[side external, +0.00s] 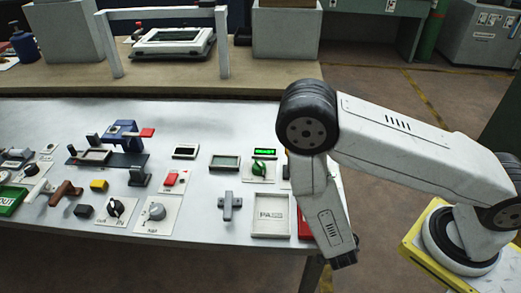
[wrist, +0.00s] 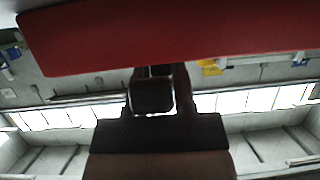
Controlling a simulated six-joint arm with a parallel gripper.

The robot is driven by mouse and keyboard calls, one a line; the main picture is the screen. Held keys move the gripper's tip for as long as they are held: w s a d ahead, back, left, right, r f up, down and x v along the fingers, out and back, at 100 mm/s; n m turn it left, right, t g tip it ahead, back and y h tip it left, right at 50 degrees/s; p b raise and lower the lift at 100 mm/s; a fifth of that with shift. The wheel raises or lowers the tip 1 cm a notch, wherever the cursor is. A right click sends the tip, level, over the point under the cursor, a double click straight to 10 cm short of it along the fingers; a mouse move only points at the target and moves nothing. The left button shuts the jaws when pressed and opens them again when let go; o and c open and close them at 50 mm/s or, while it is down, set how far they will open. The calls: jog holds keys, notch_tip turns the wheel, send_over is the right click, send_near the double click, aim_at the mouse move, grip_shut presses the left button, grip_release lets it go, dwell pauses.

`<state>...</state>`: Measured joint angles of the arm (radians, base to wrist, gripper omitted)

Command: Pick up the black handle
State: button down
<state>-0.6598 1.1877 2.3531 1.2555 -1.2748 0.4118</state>
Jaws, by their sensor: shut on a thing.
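In the wrist view my gripper (wrist: 160,78) reaches up from the bottom middle as a dark shape, its fingers close together. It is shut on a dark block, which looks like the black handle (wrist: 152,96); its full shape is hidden. In the side view my forearm hangs down at the table's right end, with its black lower end beside the table edge. The fingers and the held thing cannot be made out there.
A red panel (wrist: 160,38) spans the top of the wrist view, close to the camera. The table (side external: 245,245) carries switches, knobs and a framed PA panel (side external: 271,214) near my arm. Floor is open in front of the table.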

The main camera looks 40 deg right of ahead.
jog(key=shift+r, duration=3.6)
jog(key=shift+w, duration=0.1)
jog(key=shift+w+d+f+m+g+y, duration=0.15)
jog(key=shift+w+g+y, duration=0.1)
jog(key=shift+g, duration=0.35)
jog(key=shift+w+f+m+g+y, duration=0.15)
jog(key=shift+w+g+y, duration=0.1)
jog(key=shift+g, duration=0.35)
jog(key=shift+w+g+y, duration=0.35)
jog(key=shift+g+y, duration=0.35)
jog(key=shift+y, duration=0.2)
jog(key=shift+f, duration=0.1)
jog(key=shift+f, duration=1.95)
jog(key=shift+f, duration=0.1)
